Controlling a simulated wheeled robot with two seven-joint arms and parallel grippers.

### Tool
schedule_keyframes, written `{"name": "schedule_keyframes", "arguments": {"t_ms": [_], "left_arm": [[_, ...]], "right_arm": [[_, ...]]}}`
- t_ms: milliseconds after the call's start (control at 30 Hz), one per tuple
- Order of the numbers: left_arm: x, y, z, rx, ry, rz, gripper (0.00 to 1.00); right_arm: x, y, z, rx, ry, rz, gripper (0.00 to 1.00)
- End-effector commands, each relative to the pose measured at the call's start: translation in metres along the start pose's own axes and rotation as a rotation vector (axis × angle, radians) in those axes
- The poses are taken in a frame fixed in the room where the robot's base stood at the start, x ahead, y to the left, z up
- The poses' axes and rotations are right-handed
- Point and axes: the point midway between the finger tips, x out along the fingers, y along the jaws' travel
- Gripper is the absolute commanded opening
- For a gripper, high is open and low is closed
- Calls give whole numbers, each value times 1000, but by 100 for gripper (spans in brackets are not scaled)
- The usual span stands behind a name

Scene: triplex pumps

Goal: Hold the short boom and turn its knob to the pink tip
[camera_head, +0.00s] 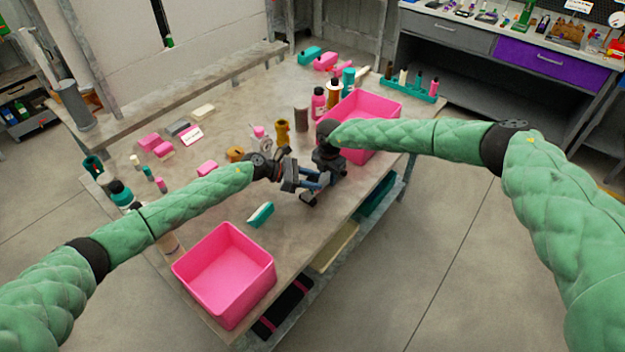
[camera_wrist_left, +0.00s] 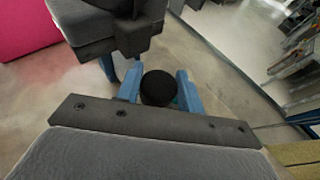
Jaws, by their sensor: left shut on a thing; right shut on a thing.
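My left gripper (camera_head: 306,182) reaches in from the left, and my right gripper (camera_head: 314,186) comes down close beside it, near the table's front edge. In the left wrist view the blue fingers of my left gripper (camera_wrist_left: 160,86) are shut on a black round piece (camera_wrist_left: 158,88). A little teal shows beside it. My right gripper's dark body (camera_wrist_left: 100,25) and a blue finger show just up-left of it. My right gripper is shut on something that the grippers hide. I cannot make out the short boom's outline or a pink tip between the grippers.
An empty pink bin (camera_head: 225,272) stands at the table's near corner and another pink bin (camera_head: 378,108) lies behind my right gripper. A teal-and-white block (camera_head: 261,214) lies left of the grippers. Several bottles and blocks stand farther back. The table's front edge is close.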

Motion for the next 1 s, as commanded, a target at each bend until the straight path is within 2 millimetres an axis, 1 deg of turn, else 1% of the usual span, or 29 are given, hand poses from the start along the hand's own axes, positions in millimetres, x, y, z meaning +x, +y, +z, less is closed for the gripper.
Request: {"name": "schedule_keyframes", "arguments": {"t_ms": [233, 267, 300, 367, 633, 767, 867, 1000], "left_arm": [[0, 0, -1, 0, 1, 1, 15], [0, 0, -1, 0, 1, 1, 41], [0, 0, -1, 0, 1, 1, 49], [0, 0, 0, 0, 1, 1, 59], [0, 0, 0, 0, 0, 1, 59], [-7, 0, 0, -1, 1, 1, 59], [-19, 0, -1, -1, 1, 1, 59], [-46, 1, -1, -1, 2, 3, 59]], "right_arm": [[0, 1, -2, -2, 2, 1, 0], [0, 1, -2, -2, 2, 1, 0], [0, 1, -2, -2, 2, 1, 0], [0, 1, -1, -2, 1, 1, 0], [0, 0, 0, 0, 0, 0, 0], [0, 0, 0, 0, 0, 0, 0], [0, 0, 0, 0, 0, 0, 0], [0, 0, 0, 0, 0, 0, 0]]}}
